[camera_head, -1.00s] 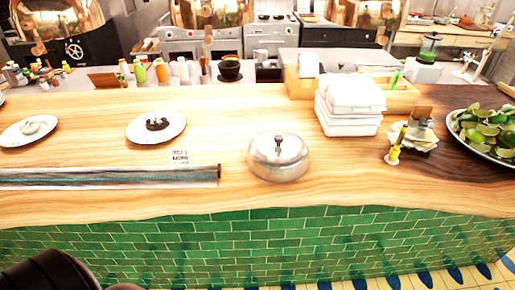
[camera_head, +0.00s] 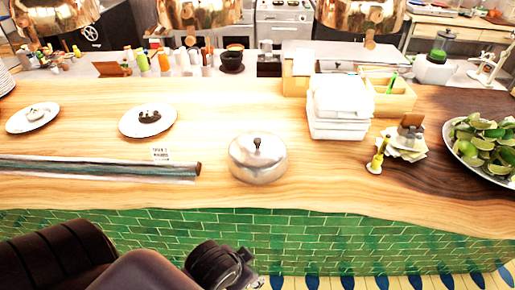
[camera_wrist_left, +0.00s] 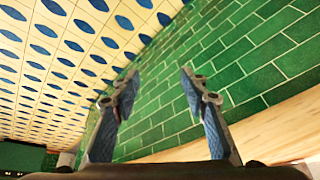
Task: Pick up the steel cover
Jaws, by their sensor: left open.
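The steel cover (camera_head: 258,158) is a shiny round dome with a dark knob on top. It sits upright on the wooden counter (camera_head: 330,185), near its front edge, in the head view. My left arm comes in from the lower left, and its gripper (camera_head: 246,270) is low in front of the green tiled counter front, below and apart from the cover. In the left wrist view my left gripper (camera_wrist_left: 158,85) has its two fingers spread with nothing between them. The cover does not show in that view. My right gripper is not in either view.
A long wrapped roll (camera_head: 100,168) lies left of the cover. Two plates with food stand behind it, one a plate with dark pieces (camera_head: 148,132). Stacked white boxes (camera_head: 338,118), a napkin holder (camera_head: 408,135) and a lime platter (camera_head: 490,170) stand to the right.

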